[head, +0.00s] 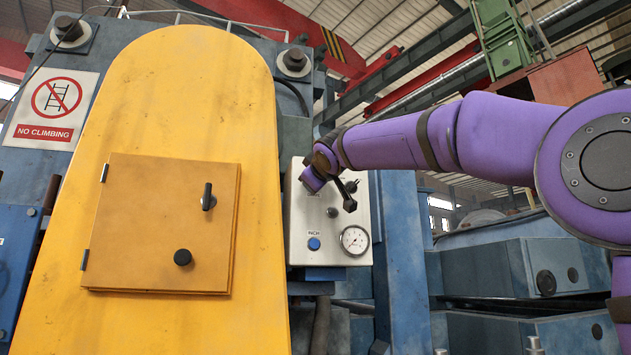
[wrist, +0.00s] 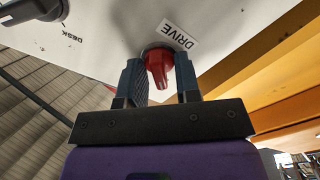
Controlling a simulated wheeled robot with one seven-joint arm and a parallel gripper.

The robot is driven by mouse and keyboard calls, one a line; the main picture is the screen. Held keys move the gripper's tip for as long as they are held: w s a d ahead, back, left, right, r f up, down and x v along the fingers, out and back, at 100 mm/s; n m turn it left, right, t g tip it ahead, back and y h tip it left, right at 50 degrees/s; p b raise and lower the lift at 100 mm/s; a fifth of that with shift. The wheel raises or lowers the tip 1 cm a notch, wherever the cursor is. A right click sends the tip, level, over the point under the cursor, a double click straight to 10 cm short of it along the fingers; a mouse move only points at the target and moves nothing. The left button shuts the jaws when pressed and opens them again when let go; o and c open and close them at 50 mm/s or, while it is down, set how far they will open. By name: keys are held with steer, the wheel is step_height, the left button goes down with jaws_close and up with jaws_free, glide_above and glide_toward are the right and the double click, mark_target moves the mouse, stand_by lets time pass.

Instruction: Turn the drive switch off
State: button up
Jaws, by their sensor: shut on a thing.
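The drive switch (wrist: 159,66) is a red knob on a pale panel, beside a white label reading DRIVE (wrist: 179,35) in the wrist view. My gripper (wrist: 160,72) has one finger on each side of the red knob and is shut on it. The knob's end points toward my palm. In the head view the pale control panel (head: 336,249) is right of the yellow guard. My purple hand covers the panel's upper part, and the red knob is hidden there.
The panel also has a blue button (head: 314,244) and a round gauge (head: 355,240). A black knob (wrist: 38,8) is near a DESK label in the wrist view. The yellow guard (head: 201,104), with an orange hatch (head: 140,222), stands close on the left.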

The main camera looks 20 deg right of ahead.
steer(key=shift+f, duration=0.1)
steer(key=o, duration=0.6)
steer(key=shift+c, duration=0.2)
steer(key=shift+s, duration=0.1)
steer(key=s, duration=1)
steer(key=shift+s+a, duration=0.25)
steer(key=shift+a, duration=0.15)
steer(key=s+d+f+m+g, duration=0.2)
steer(key=s+f+g, duration=0.2)
steer(key=s+f, duration=0.5)
steer(key=s+d+f+m+g, duration=0.3)
steer(key=s+f, duration=0.6)
steer(key=f, duration=1.3)
steer(key=s+d+f+m+g+y, duration=0.1)
steer(key=s+d+f+m+g, duration=0.2)
steer(key=s+f, duration=0.6)
step_height(320, 180, down, 7)
steer(key=g, duration=0.2)
steer(key=shift+s+g, duration=0.3)
steer(key=shift+g, duration=0.1)
